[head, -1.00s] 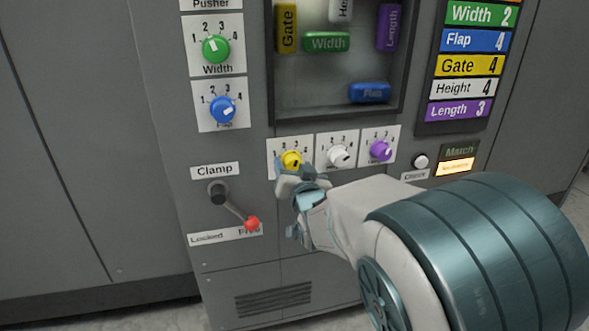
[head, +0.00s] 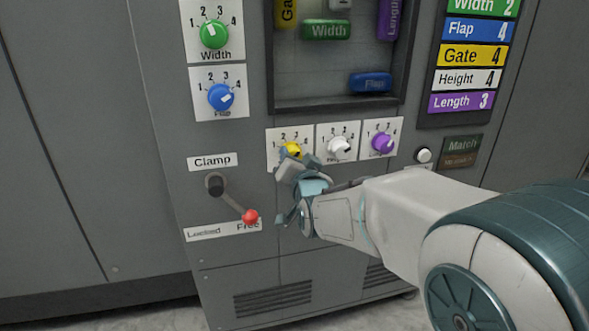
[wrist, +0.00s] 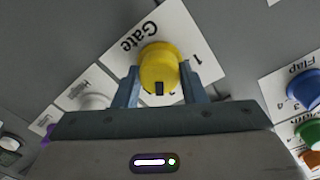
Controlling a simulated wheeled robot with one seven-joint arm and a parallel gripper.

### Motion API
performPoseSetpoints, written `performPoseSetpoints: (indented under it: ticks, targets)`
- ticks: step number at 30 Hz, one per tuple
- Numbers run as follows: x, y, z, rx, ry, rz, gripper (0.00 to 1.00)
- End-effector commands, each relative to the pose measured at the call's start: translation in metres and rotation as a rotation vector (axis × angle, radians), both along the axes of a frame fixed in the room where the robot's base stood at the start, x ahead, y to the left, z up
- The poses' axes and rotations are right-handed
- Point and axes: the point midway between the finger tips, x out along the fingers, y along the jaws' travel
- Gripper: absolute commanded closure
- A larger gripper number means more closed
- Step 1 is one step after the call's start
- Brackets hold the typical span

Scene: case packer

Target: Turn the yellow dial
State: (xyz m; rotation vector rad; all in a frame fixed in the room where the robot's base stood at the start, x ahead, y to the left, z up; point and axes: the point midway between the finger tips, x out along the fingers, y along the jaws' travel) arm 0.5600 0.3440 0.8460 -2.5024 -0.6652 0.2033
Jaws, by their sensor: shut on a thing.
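The yellow dial (head: 291,149) sits on a white numbered plate at the left of a row of three dials. It also shows in the wrist view (wrist: 158,65), on the plate marked Gate. My gripper (head: 293,162) is shut on the dial, with one finger on each side of it in the wrist view (wrist: 160,82). A dark mark shows on the dial's face; the fingers partly cover the plate, and I cannot tell which number it points to. The yellow Gate row (head: 472,56) on the side panel reads 4.
A white dial (head: 340,146) and a purple dial (head: 382,143) stand right of the yellow one. A clamp lever with a red knob (head: 250,217) sticks out lower left, close to my gripper. Green (head: 213,34) and blue (head: 221,97) dials are upper left. Both Match and mismatch lamps (head: 460,160) look dark.

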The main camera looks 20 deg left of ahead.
Motion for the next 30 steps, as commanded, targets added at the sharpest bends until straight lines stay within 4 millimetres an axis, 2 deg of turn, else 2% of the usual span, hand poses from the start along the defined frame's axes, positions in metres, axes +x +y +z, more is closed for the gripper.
performPoseSetpoints:
  ticks: [1, 15, 30]
  targets:
    - [0.0008, -0.0013, -0.0056, 0.036, 0.019, -0.002, 0.85]
    - [0.0005, -0.0006, -0.0032, 0.3, 0.183, 0.0, 0.85]
    - [0.0003, -0.0001, -0.0007, 0.365, 0.226, 0.0, 0.85]
